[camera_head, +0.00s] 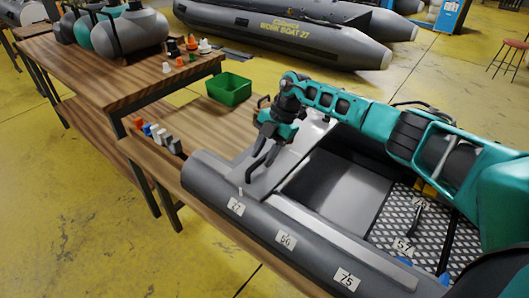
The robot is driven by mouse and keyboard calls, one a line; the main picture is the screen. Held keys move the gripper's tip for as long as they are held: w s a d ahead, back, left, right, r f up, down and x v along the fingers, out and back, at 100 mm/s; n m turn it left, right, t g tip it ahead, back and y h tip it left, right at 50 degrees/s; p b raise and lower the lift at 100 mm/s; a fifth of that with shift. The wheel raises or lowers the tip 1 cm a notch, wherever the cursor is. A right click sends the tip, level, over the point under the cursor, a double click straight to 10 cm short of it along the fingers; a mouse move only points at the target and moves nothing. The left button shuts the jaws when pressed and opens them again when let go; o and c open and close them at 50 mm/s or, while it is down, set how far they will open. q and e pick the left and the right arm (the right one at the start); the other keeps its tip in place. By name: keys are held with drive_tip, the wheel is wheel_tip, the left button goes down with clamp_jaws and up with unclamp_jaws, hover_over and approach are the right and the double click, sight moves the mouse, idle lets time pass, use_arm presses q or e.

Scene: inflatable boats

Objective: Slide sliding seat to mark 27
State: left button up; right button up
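The grey inflatable boat lies on the wooden bench, with mark labels 27 (236,206), 66 (286,241) and 75 (346,279) along its near tube (315,235). The sliding seat (285,167) is a flat grey board across the boat at its left end. A small pale pointer (241,191) at its near end stands just above label 27. My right gripper (258,162) is over the seat, its two dark fingers pointing down and apart with a gap between them. Whether the fingertips touch the seat cannot be told. My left gripper is not in view.
A green bin (229,89) stands behind the boat's left end. Small blue, orange and grey parts (158,135) lie on the bench left of the boat. Another boat (280,28) lies behind.

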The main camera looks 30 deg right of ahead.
drive_tip(key=shift+o, duration=0.4)
drive_tip(key=v, duration=1.3)
